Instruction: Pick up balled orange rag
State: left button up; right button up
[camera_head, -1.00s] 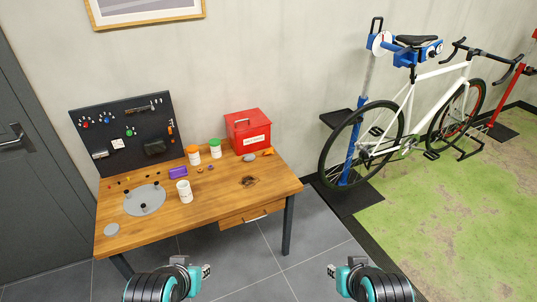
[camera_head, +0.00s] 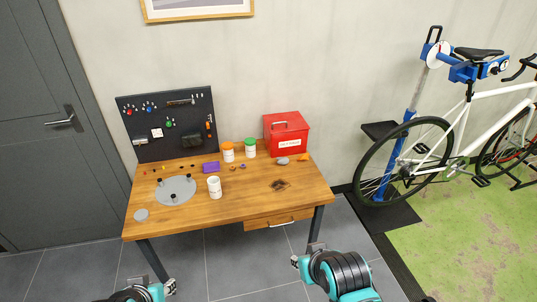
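A small orange lump (camera_head: 303,157), which looks like the balled orange rag, lies on the wooden workbench (camera_head: 240,207) near its back right corner. It sits in front of the red box, beside a grey lump (camera_head: 283,161). My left gripper (camera_head: 170,287) is at the bottom edge, in front of the bench and well apart from the rag. My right gripper (camera_head: 295,261) is also low in the picture, in front of the bench's right half. Both are small here, and I cannot tell whether their fingers are open or shut. I see nothing held in either.
A red box (camera_head: 286,134) stands at the back right of the bench. White jars with orange (camera_head: 228,155) and green (camera_head: 250,150) lids, a white cup (camera_head: 214,187), a purple block (camera_head: 211,168) and a dark stain (camera_head: 280,185) share the top. A bike stand (camera_head: 396,160) is right.

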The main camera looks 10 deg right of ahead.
aim_at(304, 156)
jog(key=i+l+u, duration=0.25)
jog(key=l, duration=0.15)
jog(key=i+l+u, duration=0.1)
jog(key=l+u, duration=0.15)
jog(key=l, duration=0.15)
jog(key=i+l+u, duration=0.1)
jog(key=l+u, duration=0.15)
jog(key=l, duration=0.2)
jog(key=i+l+u, duration=0.1)
jog(key=l+u, duration=0.15)
jog(key=l, duration=0.25)
jog(key=i+l, duration=0.1)
jog(key=l, duration=0.9)
jog(key=i+l+u, duration=0.1)
jog(key=l, duration=1.9)
jog(key=i+u, duration=0.05)
jog(key=i, duration=0.05)
